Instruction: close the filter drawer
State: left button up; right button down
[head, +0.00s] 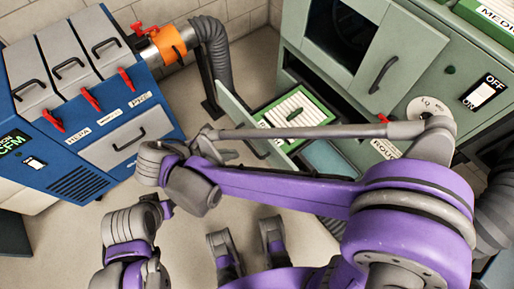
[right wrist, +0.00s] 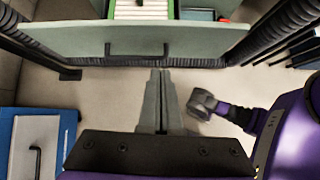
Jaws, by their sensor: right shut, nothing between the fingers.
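The filter drawer (head: 234,113) is pulled out of the green-grey cabinet at the upper right of the head view. A white pleated filter in a green frame (head: 296,110) sits in it. My right gripper (head: 230,154) is shut and empty, close to the outer side of the front. In the right wrist view its fingertips (right wrist: 160,72) end near the panel's lower edge; I cannot tell if they touch. My left gripper is not clearly visible.
A blue unit (head: 85,185) with handles and red latches stands at the left. A ribbed grey duct (head: 213,55) with an orange collar (head: 171,43) comes down between the units. Pale floor (head: 180,235) lies open between them. An ON/OFF switch (head: 483,94) is on the cabinet.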

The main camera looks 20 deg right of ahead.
jog(key=a, duration=0.1)
jog(key=b, duration=0.3)
send_near(266, 144)
jog(key=shift+n, duration=0.4)
jog(key=x, duration=0.5)
jog(key=shift+a+f, duration=0.2)
jog(key=shift+f, duration=0.3)
pick_arm(q)
notch_tip(266, 144, down, 4)
jog(key=shift+w+f, duration=0.1)
jog(key=shift+w, duration=0.05)
pick_arm(e)
jog(key=shift+w+d, duration=0.1)
jog(key=shift+d, duration=0.3)
jog(key=shift+d, duration=0.1)
jog(key=w+d, duration=0.3)
jog(key=d, duration=0.6)
jog(key=w+d, duration=0.4)
jog(key=d, duration=0.5)
jog(key=w+d, duration=0.4)
jog(key=d, duration=0.5)
jog(key=shift+w, duration=0.15)
jog(key=shift+d+r, duration=0.1)
jog(key=shift+d, duration=0.05)
pick_arm(q)
jog(key=shift+a, duration=0.1)
pick_arm(e)
jog(key=shift+w+d+r, duration=0.1)
